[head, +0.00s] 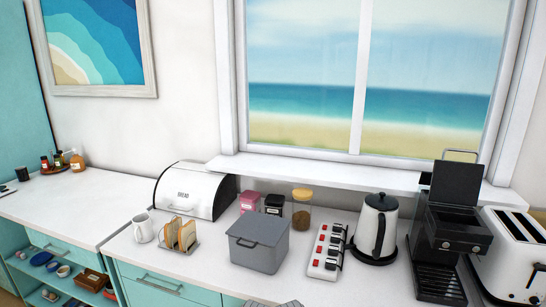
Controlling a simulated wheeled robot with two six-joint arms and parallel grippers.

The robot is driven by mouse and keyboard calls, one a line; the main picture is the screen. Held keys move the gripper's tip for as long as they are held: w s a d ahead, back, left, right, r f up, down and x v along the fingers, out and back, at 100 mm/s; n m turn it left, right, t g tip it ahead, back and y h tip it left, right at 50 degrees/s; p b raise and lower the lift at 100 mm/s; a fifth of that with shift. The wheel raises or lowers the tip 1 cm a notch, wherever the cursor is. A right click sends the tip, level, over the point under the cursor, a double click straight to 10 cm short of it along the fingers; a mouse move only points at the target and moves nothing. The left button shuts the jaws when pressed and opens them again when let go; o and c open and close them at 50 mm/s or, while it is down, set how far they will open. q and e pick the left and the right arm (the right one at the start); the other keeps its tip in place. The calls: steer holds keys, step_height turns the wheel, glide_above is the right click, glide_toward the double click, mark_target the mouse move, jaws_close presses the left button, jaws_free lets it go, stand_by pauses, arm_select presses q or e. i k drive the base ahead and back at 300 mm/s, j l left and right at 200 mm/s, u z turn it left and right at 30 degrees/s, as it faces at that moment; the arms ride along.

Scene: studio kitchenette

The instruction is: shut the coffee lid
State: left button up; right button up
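A black coffee machine (446,238) stands at the right of the counter. Its lid (457,183) is a flat dark panel that stands raised, roughly upright, at the back of the machine's top, so the lid is open. A thin metal loop (460,151) shows above and behind the lid. Neither of my grippers is in view.
A white toaster (515,255) stands close on the machine's right. A kettle (377,227) and a power strip (328,251) are on its left. A grey lidded box (258,244) and bread bin (196,190) stand farther left. The window sill (330,172) is behind.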

mark_target(456, 183)
steer(key=k+z, duration=0.1)
steer(key=z, duration=0.25)
steer(key=l+z, duration=0.1)
steer(key=z, duration=0.3)
steer(key=k+l+z, duration=0.1)
steer(key=z, duration=0.25)
steer(key=i+j, duration=0.15)
steer(key=i, duration=0.2)
steer(key=z, duration=0.05)
